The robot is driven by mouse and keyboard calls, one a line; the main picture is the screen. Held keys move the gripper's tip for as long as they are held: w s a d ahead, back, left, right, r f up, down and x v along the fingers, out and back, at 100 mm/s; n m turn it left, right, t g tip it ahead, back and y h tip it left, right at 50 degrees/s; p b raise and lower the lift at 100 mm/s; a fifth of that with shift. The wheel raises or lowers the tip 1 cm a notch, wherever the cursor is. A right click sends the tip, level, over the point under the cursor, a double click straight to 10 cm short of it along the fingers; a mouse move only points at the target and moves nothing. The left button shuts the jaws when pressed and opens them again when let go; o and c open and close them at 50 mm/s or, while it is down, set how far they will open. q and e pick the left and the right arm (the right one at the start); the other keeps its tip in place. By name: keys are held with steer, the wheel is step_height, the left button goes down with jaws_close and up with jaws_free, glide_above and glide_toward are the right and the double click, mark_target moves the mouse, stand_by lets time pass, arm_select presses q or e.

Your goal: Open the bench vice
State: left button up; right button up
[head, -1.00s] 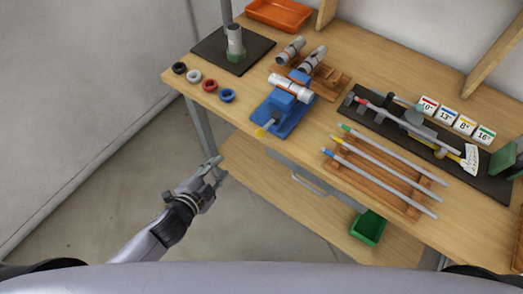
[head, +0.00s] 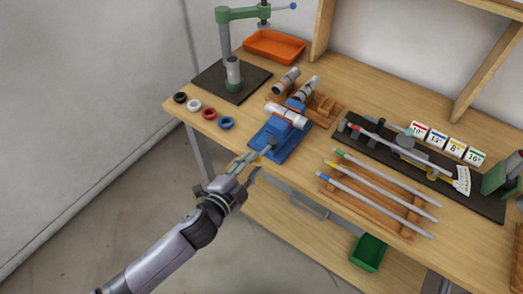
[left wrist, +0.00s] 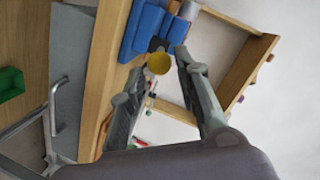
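The blue bench vice (head: 279,140) sits at the front edge of the wooden bench, with a light grey tube (head: 287,115) lying across its top. In the left wrist view the vice (left wrist: 148,28) is at the top, and its round yellow handle end (left wrist: 158,63) faces me. My left gripper (head: 254,164) is just in front of the vice's handle end. In the left wrist view its open fingers (left wrist: 158,66) stand on either side of the yellow end, with gaps visible; I cannot tell whether they reach around it. My right gripper is out of view.
Coloured rings (head: 208,113) lie left of the vice. A wooden rack (head: 375,200) with long rods is to the right. The floor at left is clear.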

mark_target(265, 151)
arm_select(q)
steer(key=x, duration=0.6)
steer(key=shift+f, duration=0.1)
jaws_close()
stand_by(0.6)
